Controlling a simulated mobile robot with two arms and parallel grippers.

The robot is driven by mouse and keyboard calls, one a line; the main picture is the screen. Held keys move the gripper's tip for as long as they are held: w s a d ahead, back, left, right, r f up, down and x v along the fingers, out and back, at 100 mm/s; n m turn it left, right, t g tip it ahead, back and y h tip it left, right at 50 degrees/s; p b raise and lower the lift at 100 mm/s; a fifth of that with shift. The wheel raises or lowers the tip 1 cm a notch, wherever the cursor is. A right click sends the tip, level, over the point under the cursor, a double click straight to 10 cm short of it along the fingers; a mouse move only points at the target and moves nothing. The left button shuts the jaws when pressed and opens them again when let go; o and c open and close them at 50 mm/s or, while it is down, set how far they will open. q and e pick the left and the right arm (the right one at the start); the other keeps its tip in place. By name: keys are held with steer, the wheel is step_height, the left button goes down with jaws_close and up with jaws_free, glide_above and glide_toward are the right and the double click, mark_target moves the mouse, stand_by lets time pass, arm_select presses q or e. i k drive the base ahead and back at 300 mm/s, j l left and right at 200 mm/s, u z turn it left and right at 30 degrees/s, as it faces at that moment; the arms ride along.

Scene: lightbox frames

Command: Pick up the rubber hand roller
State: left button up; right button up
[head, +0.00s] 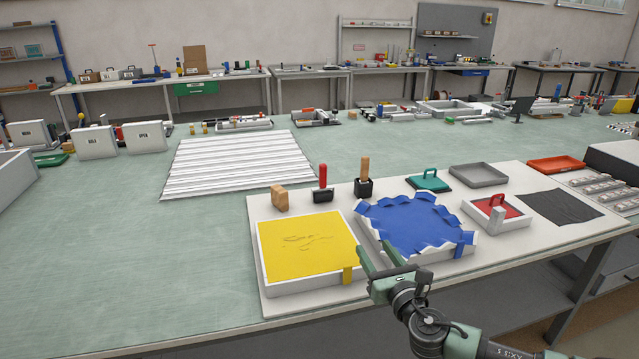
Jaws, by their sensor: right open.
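Two upright hand tools stand on the white board behind the trays. One has a red handle (323,175) over a black head, the other a tan wooden handle (365,166) over a black block; I cannot tell for sure which is the rubber hand roller. Neither is held. My right gripper (376,249) is open and empty, near the front edge of the blue-lined tray (408,226), nearer to me than both tools. My left gripper is not in view.
A yellow-filled tray (306,245) lies left of the blue one. A tan block (279,198), a green handled tool (429,180), a red-topped handled box (497,212), a grey tray (478,175) and a black cloth (560,207) surround them. Green table is clear at left.

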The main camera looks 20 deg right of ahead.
mark_target(325, 194)
steer(key=i+l, duration=0.1)
steer(key=i, duration=1.15)
